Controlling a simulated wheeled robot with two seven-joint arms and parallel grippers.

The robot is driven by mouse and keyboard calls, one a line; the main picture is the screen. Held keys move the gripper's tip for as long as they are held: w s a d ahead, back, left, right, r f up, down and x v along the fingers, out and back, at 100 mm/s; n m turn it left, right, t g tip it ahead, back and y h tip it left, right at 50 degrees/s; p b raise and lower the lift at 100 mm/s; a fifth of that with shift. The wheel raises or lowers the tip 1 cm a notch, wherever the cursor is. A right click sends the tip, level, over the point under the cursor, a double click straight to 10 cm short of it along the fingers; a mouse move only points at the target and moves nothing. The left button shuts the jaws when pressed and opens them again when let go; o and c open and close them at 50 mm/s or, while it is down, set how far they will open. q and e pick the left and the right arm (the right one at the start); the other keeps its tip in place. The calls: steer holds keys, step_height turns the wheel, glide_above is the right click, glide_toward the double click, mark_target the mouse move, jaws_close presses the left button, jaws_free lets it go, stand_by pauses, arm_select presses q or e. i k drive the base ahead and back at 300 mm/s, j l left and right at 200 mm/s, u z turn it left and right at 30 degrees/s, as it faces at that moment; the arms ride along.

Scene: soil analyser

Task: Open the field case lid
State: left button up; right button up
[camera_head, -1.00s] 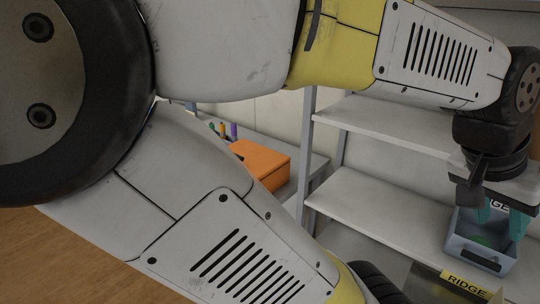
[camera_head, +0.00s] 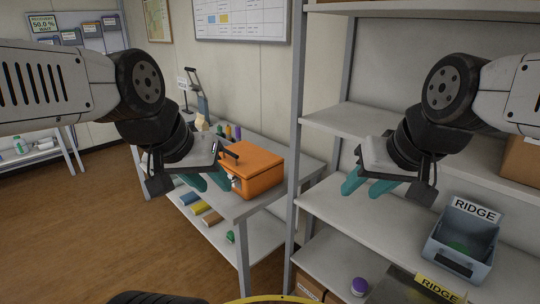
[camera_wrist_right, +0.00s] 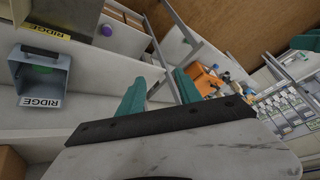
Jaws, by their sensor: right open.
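The orange field case (camera_head: 258,174) sits on the grey bench, with its lid shut. A dark handle stands at its left top edge, and a latch shows on its front. It also shows in the right wrist view (camera_wrist_right: 203,82), small and beyond the fingers. My left gripper (camera_head: 208,183) has its teal fingers apart, in front of the case's left side in the picture; I cannot tell whether they touch it. My right gripper (camera_head: 364,187) is open and empty, in front of the shelf unit. Its fingers also stand apart in the right wrist view (camera_wrist_right: 160,90).
A grey bin labelled RIDGE (camera_head: 461,240) stands on the shelf at right. The shelf unit's upright (camera_head: 296,130) rises between case and right gripper. Small coloured items stand behind the case. The bench's lower shelf (camera_head: 228,235) holds coloured blocks. Floor at left is clear.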

mark_target(248, 160)
steer(key=j+u, duration=0.1)
steer(key=u, duration=0.25)
steer(key=i+j, duration=1)
steer(key=j, duration=0.15)
